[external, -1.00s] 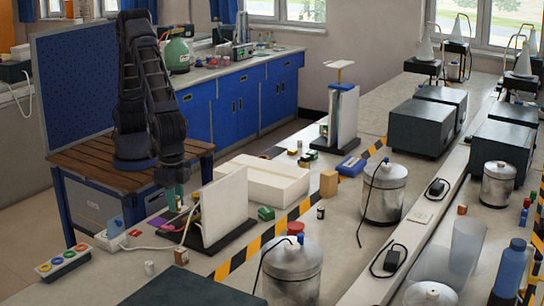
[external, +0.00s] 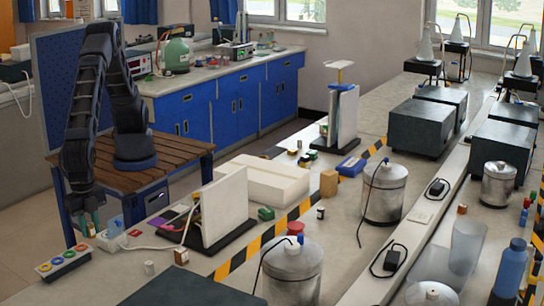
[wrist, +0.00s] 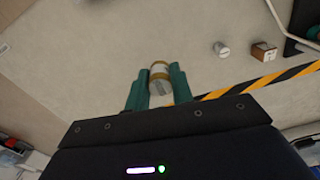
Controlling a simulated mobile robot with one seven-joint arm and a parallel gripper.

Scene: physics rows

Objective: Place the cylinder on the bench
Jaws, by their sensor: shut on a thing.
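My gripper (wrist: 159,88) has its teal fingers shut on a small cylinder (wrist: 160,72) with a gold band and a pale body. In the external view my gripper (external: 89,222) points down at the far left, beside the left end of the bench (external: 205,275). The cylinder there (external: 91,230) is small and partly hidden between the fingers. The wrist view shows a pale flat surface beyond the cylinder; I cannot tell how far below it lies.
A button box (external: 62,263) and a white socket box (external: 112,238) sit close to my gripper. A small pale cylinder (external: 149,268) and a small dark-brown block (external: 181,257) stand on the bench. A white upright panel (external: 222,205) and striped tape (external: 250,247) lie further right.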

